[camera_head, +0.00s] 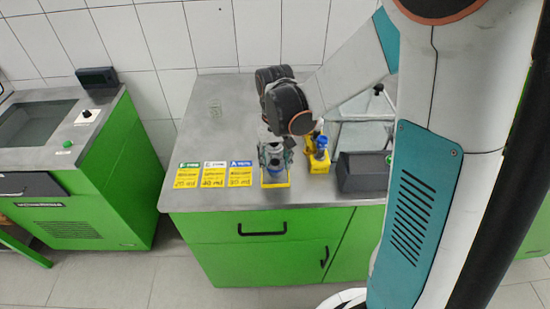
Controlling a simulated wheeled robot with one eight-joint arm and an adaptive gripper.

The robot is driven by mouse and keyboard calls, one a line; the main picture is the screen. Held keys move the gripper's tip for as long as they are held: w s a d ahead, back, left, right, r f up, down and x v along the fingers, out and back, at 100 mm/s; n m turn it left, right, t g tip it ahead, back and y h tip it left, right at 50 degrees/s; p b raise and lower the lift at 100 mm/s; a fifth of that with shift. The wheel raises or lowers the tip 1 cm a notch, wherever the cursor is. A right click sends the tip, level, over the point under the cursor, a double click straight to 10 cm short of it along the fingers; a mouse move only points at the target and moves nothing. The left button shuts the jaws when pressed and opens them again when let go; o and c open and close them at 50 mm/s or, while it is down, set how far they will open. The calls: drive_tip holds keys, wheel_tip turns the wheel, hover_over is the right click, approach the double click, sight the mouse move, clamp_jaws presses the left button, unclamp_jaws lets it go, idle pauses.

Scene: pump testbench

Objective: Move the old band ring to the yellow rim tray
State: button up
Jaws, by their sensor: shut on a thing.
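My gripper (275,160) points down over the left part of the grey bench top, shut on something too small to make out. I take it to be the old band ring, but cannot pick it out. A yellow-edged piece (276,185), perhaps the yellow rim tray, shows directly below the fingers, with a blue part within its outline. The fingers hide much of it, and I cannot tell whether they touch it. A yellow stand with a blue part (320,152) stands just to the right, apart from the gripper.
Three label cards (213,175) lie left of the gripper. A dark grey box (362,172) sits to the right near the front edge. Behind it are grey panels (365,125), partly covered by my arm.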

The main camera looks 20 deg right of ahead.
drive_tip(key=shift+f+b, duration=0.4)
drive_tip(key=shift+f, duration=0.1)
idle(0.5)
drive_tip(key=o, duration=1.3)
drive_tip(key=shift+r, duration=0.1)
drive_tip(key=shift+r+p, duration=2.5)
drive_tip(key=shift+r, duration=0.95)
